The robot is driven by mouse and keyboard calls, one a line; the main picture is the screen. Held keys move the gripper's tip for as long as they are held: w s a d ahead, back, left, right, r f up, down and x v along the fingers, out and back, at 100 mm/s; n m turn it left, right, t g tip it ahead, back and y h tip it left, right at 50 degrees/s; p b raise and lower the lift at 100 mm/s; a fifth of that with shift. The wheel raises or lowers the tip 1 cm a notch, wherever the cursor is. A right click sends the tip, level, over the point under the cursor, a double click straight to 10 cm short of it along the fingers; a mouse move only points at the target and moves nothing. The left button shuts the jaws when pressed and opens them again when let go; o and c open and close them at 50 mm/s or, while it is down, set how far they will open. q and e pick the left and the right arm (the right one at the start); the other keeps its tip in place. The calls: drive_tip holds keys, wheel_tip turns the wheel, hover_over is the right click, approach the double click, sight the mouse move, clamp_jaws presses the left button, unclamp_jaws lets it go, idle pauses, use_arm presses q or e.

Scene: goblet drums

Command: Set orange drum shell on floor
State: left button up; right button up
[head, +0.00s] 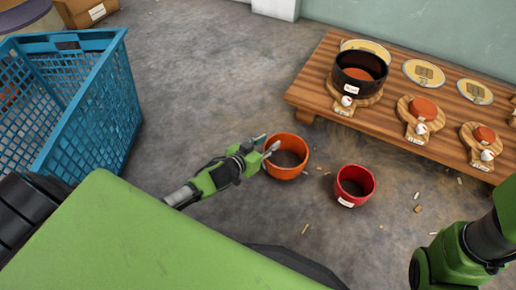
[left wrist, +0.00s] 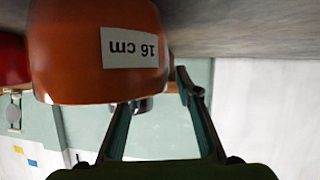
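The orange drum shell (head: 287,172) stands upright on the grey floor in the head view, its open end up. In the left wrist view, which is upside down, the shell (left wrist: 75,50) fills the upper left, with a white "16 cm" label. My left gripper (head: 267,142) is at the shell's left rim with its fingers spread. In the left wrist view one finger of the gripper (left wrist: 155,90) goes out of sight behind the rim and the other stands just beside the wall; contact cannot be told. My right gripper is out of view.
A red shell (head: 346,198) stands on the floor to the right; a low wooden platform (head: 345,117) bears a black drum (head: 345,82) and several round wooden stands. A blue crate (head: 105,120) is at left. Small scraps lie on the floor at right.

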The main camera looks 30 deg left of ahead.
use_arm(q)
drive_tip(key=v, duration=1)
drive_tip(key=shift+s+r, duration=0.2)
drive_tip(key=shift+s, duration=0.15)
